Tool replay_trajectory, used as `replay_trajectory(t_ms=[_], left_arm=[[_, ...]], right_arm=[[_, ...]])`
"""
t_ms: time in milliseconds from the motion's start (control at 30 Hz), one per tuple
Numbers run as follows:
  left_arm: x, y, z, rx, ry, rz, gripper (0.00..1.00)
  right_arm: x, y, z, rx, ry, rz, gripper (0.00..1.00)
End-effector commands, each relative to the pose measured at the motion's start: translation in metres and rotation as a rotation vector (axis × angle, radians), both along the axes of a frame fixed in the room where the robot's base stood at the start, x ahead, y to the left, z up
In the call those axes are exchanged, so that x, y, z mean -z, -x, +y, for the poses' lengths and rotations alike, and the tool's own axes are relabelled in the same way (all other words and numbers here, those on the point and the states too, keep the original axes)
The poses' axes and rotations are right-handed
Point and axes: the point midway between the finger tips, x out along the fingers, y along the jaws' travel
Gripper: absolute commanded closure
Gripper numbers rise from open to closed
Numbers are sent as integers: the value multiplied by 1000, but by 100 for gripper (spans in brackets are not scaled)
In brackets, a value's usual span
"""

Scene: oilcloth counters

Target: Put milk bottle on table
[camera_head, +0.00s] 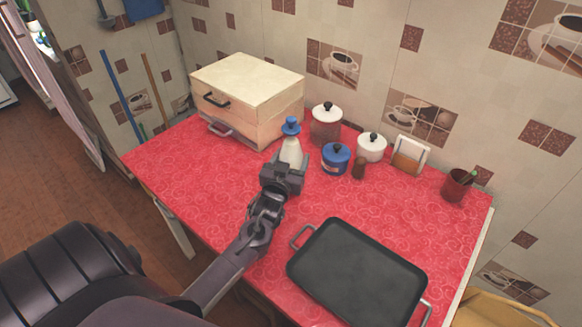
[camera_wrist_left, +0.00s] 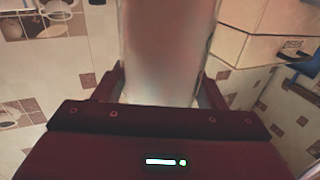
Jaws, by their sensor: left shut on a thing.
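The milk bottle (camera_head: 291,151) is white with a blue cap. It is upright at the back middle of the red table (camera_head: 200,170), in front of the wooden box. My left gripper (camera_head: 291,164) is shut around the bottle's lower part, reaching it from the front. In the left wrist view the bottle (camera_wrist_left: 167,50) fills the space between the fingers of my left gripper (camera_wrist_left: 160,95). The bottle's base is hidden behind the gripper, so I cannot tell whether it touches the table. My right gripper is not in view.
A wooden box (camera_head: 250,85) stands behind the bottle on the left. A blue pot (camera_head: 336,159), white-lidded jars (camera_head: 326,125) and a small brown shaker (camera_head: 359,167) stand close on the right. A black tray (camera_head: 357,272) lies in front. The table's left part is clear.

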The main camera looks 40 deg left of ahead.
Motion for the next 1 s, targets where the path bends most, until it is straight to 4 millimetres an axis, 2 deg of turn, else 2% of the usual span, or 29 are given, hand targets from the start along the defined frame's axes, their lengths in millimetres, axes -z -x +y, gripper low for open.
replay_trajectory(t_ms=[233,667,700,833,1000], left_arm=[[28,-1,0,-1,-1,-4,88],[34,-1,0,0,-2,-6,88],[38,0,0,0,0,2,33],[37,0,0,0,0,3,16],[37,0,0,0,0,3,14]], right_arm=[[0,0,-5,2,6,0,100],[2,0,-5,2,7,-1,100],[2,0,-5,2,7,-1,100],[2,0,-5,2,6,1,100],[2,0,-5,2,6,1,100]])
